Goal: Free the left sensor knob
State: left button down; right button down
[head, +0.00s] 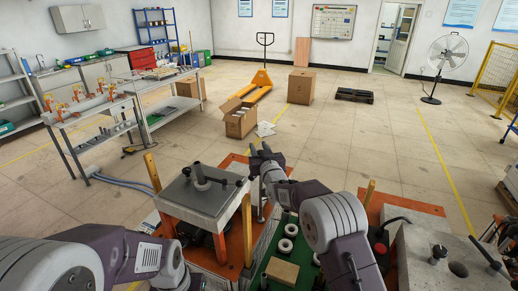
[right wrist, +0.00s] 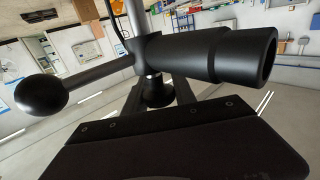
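In the right wrist view, a black ball (right wrist: 40,96) on a lever and a thick black cylinder (right wrist: 220,55) cross close in front. A small dark cone (right wrist: 156,92) shows between my fingers; contact is unclear. My left gripper is outside the head view.
A green surface (head: 262,250) with white rings (head: 285,246) and a tan block (head: 281,272) lies below my right arm. Wooden posts (head: 247,230) rise beside the grey block. Another grey block (head: 440,265) stands at the right.

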jog(key=shift+s+a+n+g+y+b, duration=0.15)
jog(key=shift+n+g+y+b, duration=0.25)
jog(key=shift+n+y+b, duration=0.6)
jog(key=c, duration=1.1)
grip_release()
jog(key=shift+o, duration=0.2)
